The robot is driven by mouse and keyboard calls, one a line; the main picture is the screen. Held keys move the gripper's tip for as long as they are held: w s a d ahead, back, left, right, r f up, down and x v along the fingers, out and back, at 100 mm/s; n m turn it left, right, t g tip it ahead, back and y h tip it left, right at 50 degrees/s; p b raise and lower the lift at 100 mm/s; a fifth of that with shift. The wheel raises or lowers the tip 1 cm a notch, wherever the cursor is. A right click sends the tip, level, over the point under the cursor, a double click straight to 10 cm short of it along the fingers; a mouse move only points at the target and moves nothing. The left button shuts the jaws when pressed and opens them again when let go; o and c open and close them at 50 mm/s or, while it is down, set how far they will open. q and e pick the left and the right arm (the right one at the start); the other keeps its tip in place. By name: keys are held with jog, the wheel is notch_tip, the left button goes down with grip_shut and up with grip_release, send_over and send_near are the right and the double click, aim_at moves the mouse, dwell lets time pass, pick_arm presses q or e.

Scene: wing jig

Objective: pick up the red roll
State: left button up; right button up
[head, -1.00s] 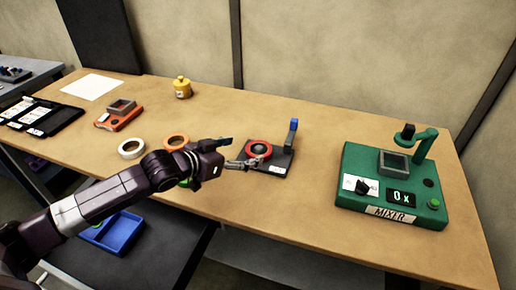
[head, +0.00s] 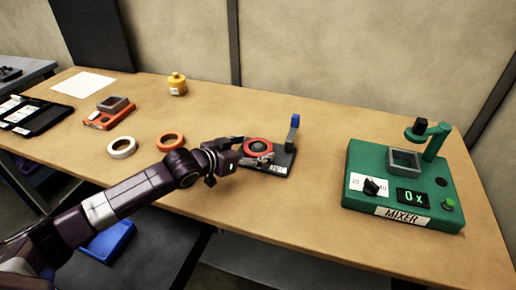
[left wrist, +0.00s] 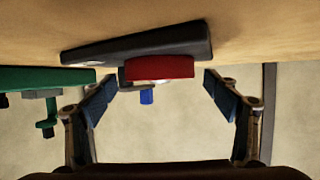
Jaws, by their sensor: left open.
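The red roll (head: 259,142) sits on a dark dispenser base (head: 279,166) with a blue-topped post (head: 293,128) on the table. In the left wrist view, which looks upside down, the red roll (left wrist: 160,67) shows against the dark base (left wrist: 100,55). My left gripper (head: 247,151) is at the near left side of the roll, with its fingers spread. In the left wrist view my left gripper (left wrist: 160,92) has one finger to each side of the roll, with visible gaps. It holds nothing. My right gripper is not in view.
A green mixer (head: 365,212) stands to the right. A white roll (head: 121,152) and an orange roll (head: 166,147) lie to the left, near an orange device (head: 97,122). A yellow container (head: 177,87) stands at the back. The table between dispenser and mixer is clear.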

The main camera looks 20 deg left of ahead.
pick_arm(q)
jog(key=shift+x, duration=1.25)
jog(key=c, duration=1.2)
jog(key=shift+c, duration=0.4)
jog(key=shift+r, duration=0.15)
